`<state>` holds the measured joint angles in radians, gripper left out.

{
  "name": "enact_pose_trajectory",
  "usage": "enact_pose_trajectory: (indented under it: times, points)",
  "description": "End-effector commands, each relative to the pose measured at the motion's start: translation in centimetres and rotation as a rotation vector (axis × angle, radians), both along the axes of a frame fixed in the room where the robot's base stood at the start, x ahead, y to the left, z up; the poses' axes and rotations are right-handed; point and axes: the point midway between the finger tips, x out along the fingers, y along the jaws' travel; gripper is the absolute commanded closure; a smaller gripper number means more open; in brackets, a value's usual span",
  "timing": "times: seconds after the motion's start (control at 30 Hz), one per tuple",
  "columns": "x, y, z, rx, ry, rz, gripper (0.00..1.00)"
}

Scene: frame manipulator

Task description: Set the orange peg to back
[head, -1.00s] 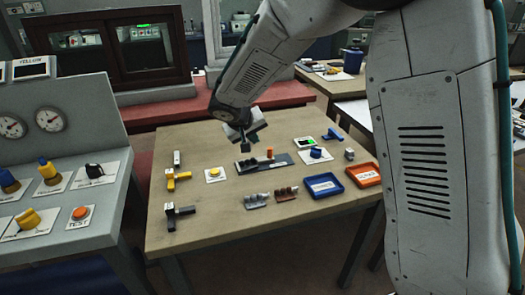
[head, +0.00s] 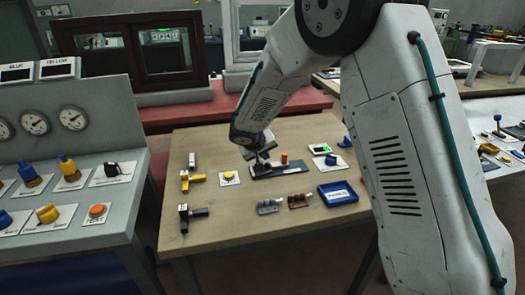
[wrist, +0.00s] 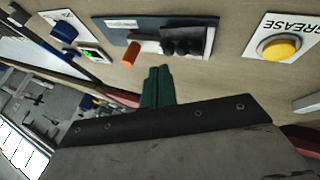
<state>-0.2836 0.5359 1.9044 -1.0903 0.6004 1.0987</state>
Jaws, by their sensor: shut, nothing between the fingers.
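The orange peg (head: 284,158) stands on a dark rectangular plate (head: 297,168) on the wooden table. In the wrist view the peg (wrist: 132,52) shows beside several dark blocks (wrist: 186,42) on the same plate (wrist: 118,24). My gripper (head: 262,158) is at the left part of the plate, left of the peg and apart from it. In the wrist view its green fingers (wrist: 158,84) are together and empty, just short of the peg and blocks. In the head view the dark blocks are mostly hidden by my gripper.
A yellow button (head: 229,176) labelled GREASE is left of the plate. A green-lit panel (head: 320,148) and blue handle (head: 331,160) are to its right. Yellow (head: 190,180) and black handles are further left.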

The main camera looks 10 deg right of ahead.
Motion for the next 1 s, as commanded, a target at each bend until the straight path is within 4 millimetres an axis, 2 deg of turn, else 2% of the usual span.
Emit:
enact_pose_trajectory:
  times: [0.03,0.17,0.3,0.5,0.87,1.0]
  points:
    - [0.5,-0.6,-1.0,-0.001,0.003,-0.002,1.0]
    - [1.7,-1.6,-3.2,0.0,0.002,-0.003,1.0]
    - [2.2,-3.8,-3.0,0.0,-0.001,-0.004,1.0]
    - [2.5,-5.2,-3.0,0.001,-0.001,-0.002,1.0]
    - [2.5,-5.4,-3.0,0.0,-0.001,0.0,1.0]
    - [2.6,-4.9,-3.0,0.0,-0.001,0.013,1.0]
